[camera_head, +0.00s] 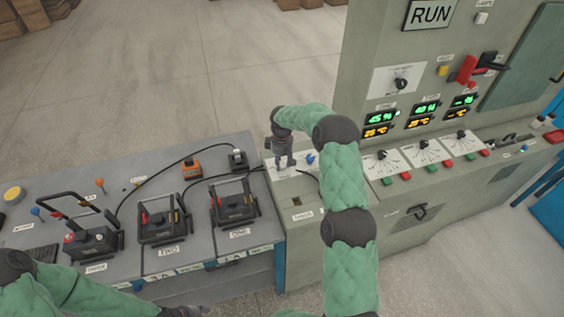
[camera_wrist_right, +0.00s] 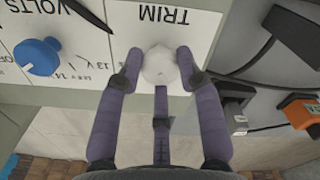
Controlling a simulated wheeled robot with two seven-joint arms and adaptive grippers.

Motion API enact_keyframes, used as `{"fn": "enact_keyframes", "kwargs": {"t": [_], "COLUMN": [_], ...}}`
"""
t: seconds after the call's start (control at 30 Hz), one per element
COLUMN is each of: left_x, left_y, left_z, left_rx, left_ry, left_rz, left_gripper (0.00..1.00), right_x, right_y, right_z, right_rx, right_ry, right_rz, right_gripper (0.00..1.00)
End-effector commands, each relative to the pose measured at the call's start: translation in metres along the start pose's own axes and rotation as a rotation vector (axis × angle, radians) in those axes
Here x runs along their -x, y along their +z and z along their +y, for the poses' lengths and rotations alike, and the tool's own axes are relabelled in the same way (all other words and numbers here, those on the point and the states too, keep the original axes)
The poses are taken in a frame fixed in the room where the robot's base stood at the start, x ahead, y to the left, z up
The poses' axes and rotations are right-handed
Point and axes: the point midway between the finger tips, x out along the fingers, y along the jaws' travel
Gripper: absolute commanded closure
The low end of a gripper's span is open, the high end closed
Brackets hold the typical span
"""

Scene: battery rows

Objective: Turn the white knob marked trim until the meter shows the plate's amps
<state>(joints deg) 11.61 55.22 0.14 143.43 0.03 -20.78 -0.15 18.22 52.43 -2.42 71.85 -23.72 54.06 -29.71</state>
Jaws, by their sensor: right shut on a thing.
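The white trim knob (camera_wrist_right: 158,66) sits on a white panel under the word TRIM, seen upside down in the right wrist view. My right gripper (camera_wrist_right: 160,68) is shut on the knob, one purple finger on each side. In the head view my right gripper (camera_head: 284,160) points down over the small white panel (camera_head: 290,170), and the trim knob cannot be made out there. No plate with an amps figure can be read. I cannot tell which display is the meter. My left arm (camera_head: 75,290) enters at the lower left, and its gripper is not visible.
A blue knob (camera_wrist_right: 37,56) marked VOLTS is beside the trim knob. Green and amber displays (camera_head: 426,107) are on the cabinet at the right. Battery-like units (camera_head: 235,203) with handles and black cables stand on the left bench. Behind it is open floor.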

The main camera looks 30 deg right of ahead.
Motion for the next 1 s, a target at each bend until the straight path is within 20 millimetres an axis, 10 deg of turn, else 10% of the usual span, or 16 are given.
{"fn": "enact_keyframes", "kwargs": {"t": [0.5,0.53,0.6,1.0], "left_x": [0.0008,0.0008,0.0008,0.0008], "left_y": [0.0001,0.0000,0.0000,-0.0001], "left_z": [0.0003,0.0003,0.0003,0.0003], "left_rx": [0.000,0.000,0.000,0.000], "left_ry": [0.000,0.000,0.000,0.000], "left_rz": [0.000,0.000,0.000,0.000], "left_gripper": [0.60,0.60,0.60,0.60], "right_x": [0.0003,0.0003,0.0003,0.0039], "right_y": [-0.0002,-0.0002,-0.0002,-0.0003], "right_z": [0.0002,0.0002,0.0001,0.0004], "right_rx": [0.106,0.106,0.106,0.105], "right_ry": [0.000,0.000,0.000,0.001], "right_rz": [0.001,0.001,0.001,0.001], "right_gripper": [0.96,0.58,0.40,0.40]}}
